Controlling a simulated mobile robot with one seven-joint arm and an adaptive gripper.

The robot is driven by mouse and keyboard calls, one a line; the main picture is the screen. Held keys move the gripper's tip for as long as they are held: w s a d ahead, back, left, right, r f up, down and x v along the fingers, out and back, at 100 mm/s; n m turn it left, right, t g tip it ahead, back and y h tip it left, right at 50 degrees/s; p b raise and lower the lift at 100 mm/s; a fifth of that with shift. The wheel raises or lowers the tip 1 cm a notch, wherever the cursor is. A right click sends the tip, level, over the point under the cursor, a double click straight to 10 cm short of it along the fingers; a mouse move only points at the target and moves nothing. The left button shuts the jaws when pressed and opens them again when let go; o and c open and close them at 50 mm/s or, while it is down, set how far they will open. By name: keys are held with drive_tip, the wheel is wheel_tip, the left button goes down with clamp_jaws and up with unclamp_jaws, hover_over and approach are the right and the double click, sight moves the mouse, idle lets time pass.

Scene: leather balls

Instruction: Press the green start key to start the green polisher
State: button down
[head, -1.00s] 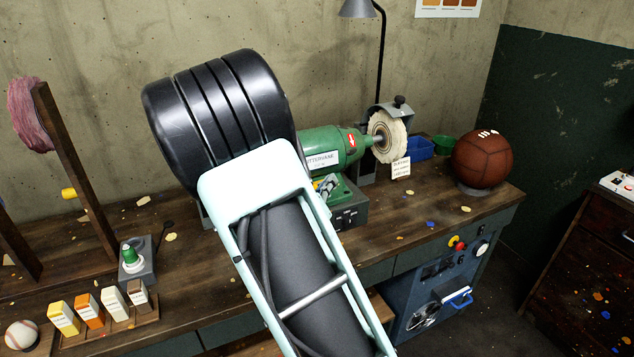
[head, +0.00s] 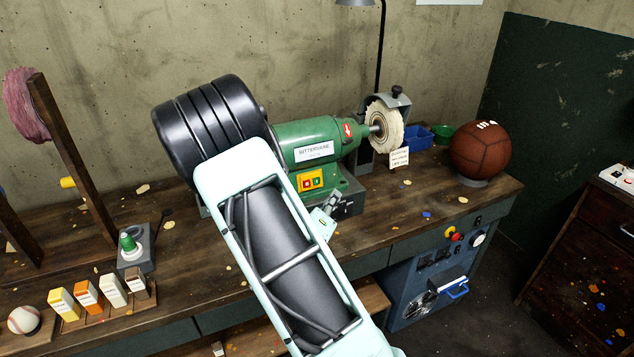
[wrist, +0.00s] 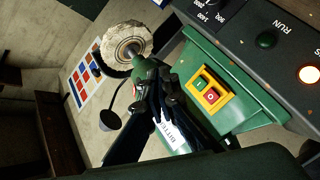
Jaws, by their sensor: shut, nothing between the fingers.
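The green polisher (head: 318,143) stands on the bench, with a white buffing wheel (head: 386,130) at its right end. Its yellow key plate (head: 311,181) is on the front and also shows in the wrist view (wrist: 209,93). In the wrist view, that plate carries a green key (wrist: 198,83) and a red key (wrist: 211,97). My gripper (wrist: 160,98) is shut and empty. It overlaps the polisher's body in the wrist view, beside the plate; I cannot tell its distance from the keys. In the head view, my arm hides most of the gripper.
A brown leather ball (head: 480,150) sits at the bench's right. Another green knob (head: 128,242) stands on a grey box at left. A lamp hangs behind.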

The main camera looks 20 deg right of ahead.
sight(318, 186)
drive_tip(key=shift+w+a+f+b, duration=0.1)
drive_tip(key=shift+w+f+b, duration=0.15)
drive_tip(key=shift+w, duration=1)
drive_tip(key=shift+w+d+f+b, duration=0.15)
drive_tip(key=shift+w+f, duration=0.2)
drive_tip(key=shift+w, duration=0.9)
drive_tip(key=shift+w+a+f+b, duration=0.2)
drive_tip(key=shift+w+f, duration=0.1)
drive_tip(key=shift+w, duration=0.95)
drive_tip(key=shift+w, duration=0.4)
drive_tip(key=shift+w+f+b, duration=0.15)
drive_tip(key=shift+w+b, duration=0.15)
drive_tip(key=shift+w, duration=0.1)
drive_tip(key=shift+s+r, duration=0.2)
drive_tip(key=shift+s, duration=0.6)
drive_tip(key=shift+s, duration=0.1)
drive_tip(key=s, duration=0.2)
drive_tip(key=s+r+p, duration=0.1)
drive_tip(key=s, duration=0.1)
drive_tip(key=shift+s, duration=0.35)
